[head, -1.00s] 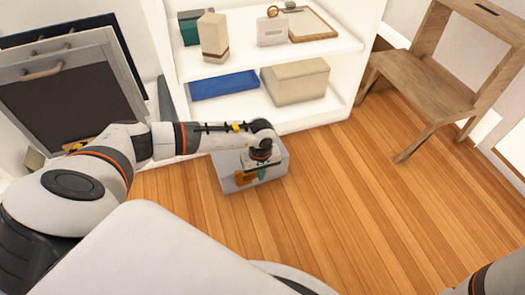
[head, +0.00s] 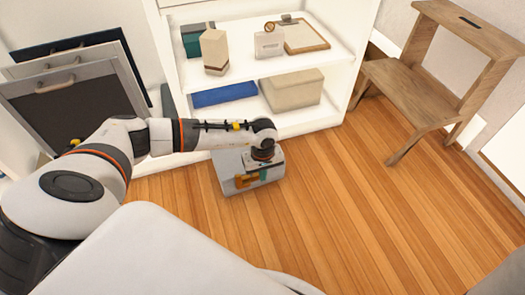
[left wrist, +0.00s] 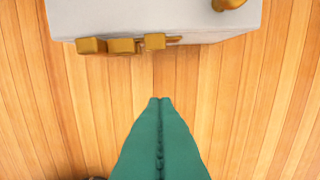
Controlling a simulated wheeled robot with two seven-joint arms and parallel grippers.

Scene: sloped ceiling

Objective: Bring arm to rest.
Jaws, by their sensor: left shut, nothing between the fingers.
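My left arm reaches in from the left in the head view. Its gripper (head: 264,173) points down over the grey box on the floor, as seen from the head. The gripper's green fingers (left wrist: 160,102) are pressed together in the left wrist view, with nothing between them. The grey box (left wrist: 100,17) lies just beyond the fingertips there, with brass-coloured fittings on its near side. A bare strip of floor shows between fingertips and box. The box (head: 226,163) also shows in the head view, partly hidden by my wrist. My right gripper is out of view.
A white shelf unit (head: 345,60) holds a beige box (head: 292,90), a blue tray (head: 224,94) and a clipboard (head: 305,36). Framed boards (head: 75,105) lean at the left. A wooden step stool (head: 410,92) stands at the right. The wooden floor (head: 370,210) is clear in the middle.

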